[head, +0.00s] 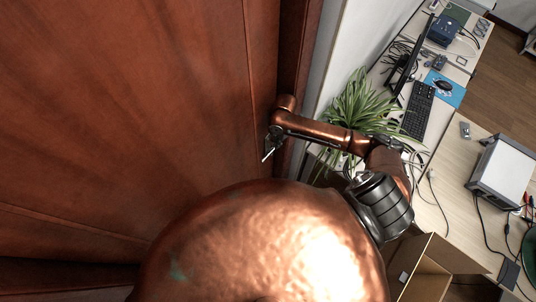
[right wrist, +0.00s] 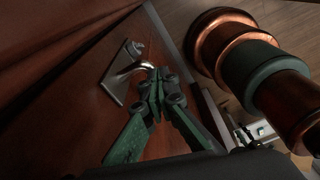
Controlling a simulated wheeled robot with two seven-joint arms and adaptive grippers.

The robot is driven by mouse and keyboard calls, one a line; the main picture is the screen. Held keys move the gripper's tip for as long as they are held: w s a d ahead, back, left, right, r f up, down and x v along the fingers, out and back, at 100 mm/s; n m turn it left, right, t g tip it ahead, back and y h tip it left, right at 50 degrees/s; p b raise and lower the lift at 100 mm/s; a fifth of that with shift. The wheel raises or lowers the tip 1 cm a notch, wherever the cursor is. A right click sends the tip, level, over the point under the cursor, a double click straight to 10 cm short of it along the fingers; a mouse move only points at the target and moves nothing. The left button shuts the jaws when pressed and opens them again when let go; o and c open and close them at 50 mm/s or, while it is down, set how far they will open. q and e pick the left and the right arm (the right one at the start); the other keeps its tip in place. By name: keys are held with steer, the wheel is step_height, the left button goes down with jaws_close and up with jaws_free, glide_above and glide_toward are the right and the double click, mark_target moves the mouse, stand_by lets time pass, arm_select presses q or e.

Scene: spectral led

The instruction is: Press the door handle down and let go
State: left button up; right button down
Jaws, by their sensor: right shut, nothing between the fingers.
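The door (head: 130,110) is a reddish-brown wooden panel filling the left of the head view. Its handle is a metal lever (right wrist: 147,65) on a grey backplate (right wrist: 118,78), seen in the right wrist view; in the head view a small silvery bit of it (head: 267,153) shows at the door's edge. My right gripper (right wrist: 155,80), with green fingers, is shut and empty. Its fingertips are right at the lever's free end; whether they touch it I cannot tell. In the head view my copper right arm hides most of this gripper. My left gripper is not in view.
Right of the door frame, a green plant (head: 350,105) stands close to my right arm. Beyond it are desks with a keyboard (head: 417,110), a monitor (head: 408,55), cables and a grey device (head: 502,172). An open cardboard box (head: 432,270) sits at lower right.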

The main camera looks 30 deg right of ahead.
step_height(320, 180, up, 9)
steer(key=shift+s, duration=0.15)
stand_by(0.6)
